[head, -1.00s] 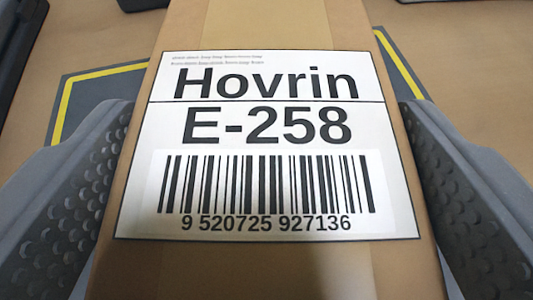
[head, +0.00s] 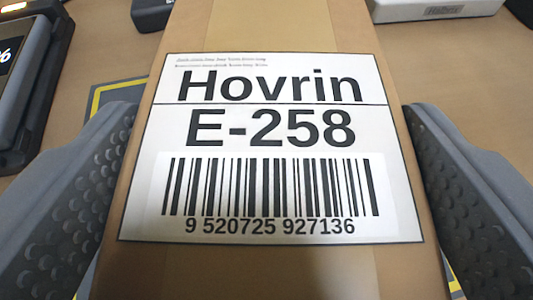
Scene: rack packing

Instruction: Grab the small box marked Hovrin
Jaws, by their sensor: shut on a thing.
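The small brown box marked Hovrin (head: 270,268) fills the middle of the head view. Its white label reads "Hovrin", "E-258", with a barcode and the number 9 520725 927136. My gripper (head: 268,190) has one grey, dimpled finger on each side of the box and is shut on it. The box's underside and far end are out of sight.
A tan surface (head: 110,62) lies behind the box, with a yellow-edged dark marking (head: 108,95) partly hidden by it. A dark device (head: 25,90) is at the left edge. A pale grey device (head: 432,10) is at the top right.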

